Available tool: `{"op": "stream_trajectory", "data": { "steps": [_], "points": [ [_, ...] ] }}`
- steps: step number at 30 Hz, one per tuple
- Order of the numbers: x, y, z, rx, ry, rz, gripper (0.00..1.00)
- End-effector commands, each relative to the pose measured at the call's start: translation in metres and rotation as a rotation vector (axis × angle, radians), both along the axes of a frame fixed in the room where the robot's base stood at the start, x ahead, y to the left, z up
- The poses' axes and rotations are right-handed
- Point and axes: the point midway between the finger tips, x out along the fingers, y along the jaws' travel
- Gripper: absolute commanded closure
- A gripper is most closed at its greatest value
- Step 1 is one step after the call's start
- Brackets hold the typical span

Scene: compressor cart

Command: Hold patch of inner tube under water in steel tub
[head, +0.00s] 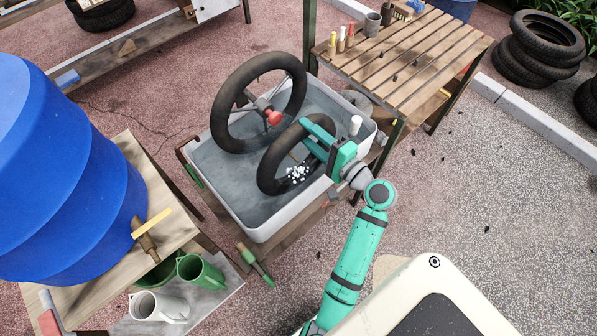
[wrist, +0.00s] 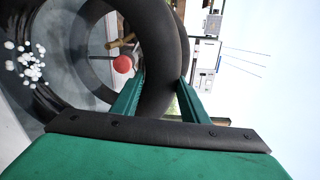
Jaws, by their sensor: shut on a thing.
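A grey steel tub (head: 211,174) holds water. A black inner tube (head: 268,171) stands tilted in it, its lower part in the water. A cluster of white bubbles (head: 297,174) shows at the tube's lower right, and also in the wrist view (wrist: 28,63). My green gripper (head: 318,138) is shut on the upper right of this inner tube, one finger on each side of it in the wrist view (wrist: 158,95). A second black ring (head: 228,102) stands behind in the tub, by a metal fitting with a red knob (head: 273,117). The patch itself I cannot make out.
A slatted wooden table (head: 425,50) stands behind right, with chalk-like sticks and a cup. A blue barrel (head: 60,170) on a wooden stand is at left. Green and white jugs (head: 158,306) stand below its tap. Stacked tyres (head: 540,50) are far right.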

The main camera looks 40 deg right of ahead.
Motion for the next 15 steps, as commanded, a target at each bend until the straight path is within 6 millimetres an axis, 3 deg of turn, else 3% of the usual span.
{"op": "stream_trajectory", "data": {
  "steps": [15],
  "points": [
    [0.0, 0.0, 0.037, -0.003, -0.001, 0.0, 0.79]
  ]
}}
